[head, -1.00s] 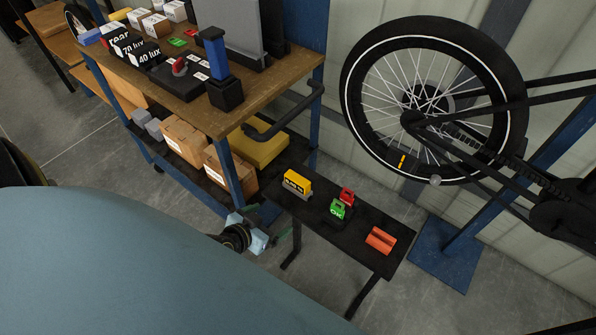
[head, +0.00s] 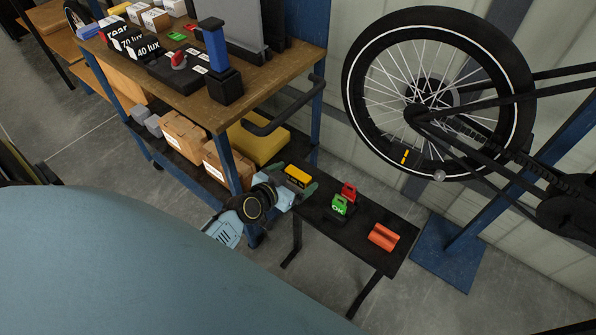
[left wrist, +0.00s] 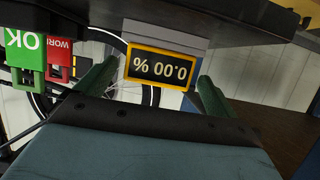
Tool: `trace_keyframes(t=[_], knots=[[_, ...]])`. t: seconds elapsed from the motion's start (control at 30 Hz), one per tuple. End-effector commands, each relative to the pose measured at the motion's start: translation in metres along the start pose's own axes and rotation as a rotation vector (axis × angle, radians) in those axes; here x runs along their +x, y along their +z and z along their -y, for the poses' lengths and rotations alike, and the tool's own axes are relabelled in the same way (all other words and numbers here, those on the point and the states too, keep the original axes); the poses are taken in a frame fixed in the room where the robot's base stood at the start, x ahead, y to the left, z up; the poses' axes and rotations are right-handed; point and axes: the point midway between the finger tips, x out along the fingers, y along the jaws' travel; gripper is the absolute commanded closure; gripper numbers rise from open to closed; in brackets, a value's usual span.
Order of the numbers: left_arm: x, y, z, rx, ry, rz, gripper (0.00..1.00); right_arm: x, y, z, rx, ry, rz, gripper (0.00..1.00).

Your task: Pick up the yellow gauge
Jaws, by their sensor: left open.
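The yellow gauge (head: 297,176) stands at the left end of a small black bench (head: 350,243). In the left wrist view the gauge (left wrist: 160,67) shows a dark display reading "0.00 %" upside down, with a grey part against it. My left gripper (head: 297,190) is at the gauge in the head view. Its green fingers (left wrist: 152,84) are open, one on each side of the gauge, with a gap visible on both sides. The gauge's lower part is partly hidden behind the gripper in the head view. My right gripper is not in view.
A green OK tag (head: 339,205) and a red tag (head: 349,191) stand right of the gauge. An orange block (head: 383,236) lies at the bench's right end. A blue-framed cart (head: 228,165) is close on the left, and a bicycle wheel (head: 437,90) hangs behind.

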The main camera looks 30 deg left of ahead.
Motion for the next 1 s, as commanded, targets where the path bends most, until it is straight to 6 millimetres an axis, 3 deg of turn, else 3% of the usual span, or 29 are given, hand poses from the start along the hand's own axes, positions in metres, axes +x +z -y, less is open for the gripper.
trace_keyframes(t=[0.2,0.53,0.9,1.0], knots=[[0.033,0.003,-0.002,0.000,0.000,-0.001,0.05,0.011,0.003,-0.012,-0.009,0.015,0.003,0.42],[0.038,0.003,-0.002,0.001,0.000,0.000,0.07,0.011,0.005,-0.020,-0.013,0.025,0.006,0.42],[0.038,0.003,-0.002,0.001,0.000,0.000,0.55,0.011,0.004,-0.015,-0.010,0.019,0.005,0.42],[0.038,0.002,-0.002,0.001,0.000,-0.001,0.56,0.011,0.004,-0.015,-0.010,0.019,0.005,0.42]])
